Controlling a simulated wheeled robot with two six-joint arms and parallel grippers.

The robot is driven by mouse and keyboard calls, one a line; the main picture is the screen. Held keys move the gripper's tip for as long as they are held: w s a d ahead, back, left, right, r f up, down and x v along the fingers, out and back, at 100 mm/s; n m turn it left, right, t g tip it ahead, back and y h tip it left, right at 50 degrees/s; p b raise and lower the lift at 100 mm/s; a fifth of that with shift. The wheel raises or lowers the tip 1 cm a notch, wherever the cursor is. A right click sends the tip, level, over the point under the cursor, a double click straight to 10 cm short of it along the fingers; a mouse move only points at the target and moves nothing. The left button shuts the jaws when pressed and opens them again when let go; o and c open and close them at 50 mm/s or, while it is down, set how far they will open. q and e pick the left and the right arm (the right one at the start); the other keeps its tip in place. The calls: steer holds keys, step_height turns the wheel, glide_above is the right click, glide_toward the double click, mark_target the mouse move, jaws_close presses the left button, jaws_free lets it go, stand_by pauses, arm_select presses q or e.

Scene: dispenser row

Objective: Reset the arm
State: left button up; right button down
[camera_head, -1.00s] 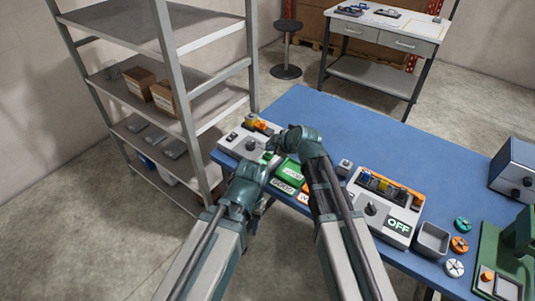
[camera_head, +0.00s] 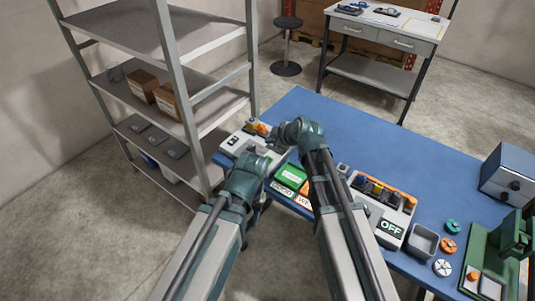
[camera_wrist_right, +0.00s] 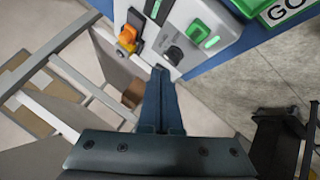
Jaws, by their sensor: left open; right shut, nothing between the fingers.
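In the head view my left gripper (camera_head: 265,160) is open, small and partly lost against the bench's near-left edge, below the right one. My right gripper (camera_head: 274,142) reaches left from its bent wrist, over the near-left corner of the bench. In the right wrist view its fingers (camera_wrist_right: 160,72) are shut with nothing between them. Their tips are in front of the edge of a light grey control box (camera_wrist_right: 190,25), which has an orange lever (camera_wrist_right: 128,36), a dark knob and a lit green switch. I cannot tell whether they touch it. The same box (camera_head: 233,143) is partly hidden in the head view.
A green labelled bin (camera_head: 291,176) stands beside the grippers. Farther right are a grey box marked OFF (camera_head: 391,228), a grey tray (camera_head: 423,242), coloured discs and a green machine (camera_head: 488,255). A metal shelf rack (camera_head: 190,110) stands close left. The blue bench (camera_head: 365,135) is clear behind.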

steer(key=s+d+f+m+g+h, duration=0.1)
steer(key=s+m, duration=0.3)
steer(key=s, duration=0.4)
steer(key=s+d+f+m+g+h, duration=0.2)
steer(key=s+f+m+g+h, duration=0.1)
steer(key=s, duration=0.6)
steer(key=s+d+f+m+g+h, duration=0.2)
steer(key=s+m, duration=0.3)
steer(key=s, duration=0.4)
steer(key=shift+f+g+h, duration=0.3)
steer(key=shift+g+h, duration=0.1)
steer(key=shift+g, duration=0.5)
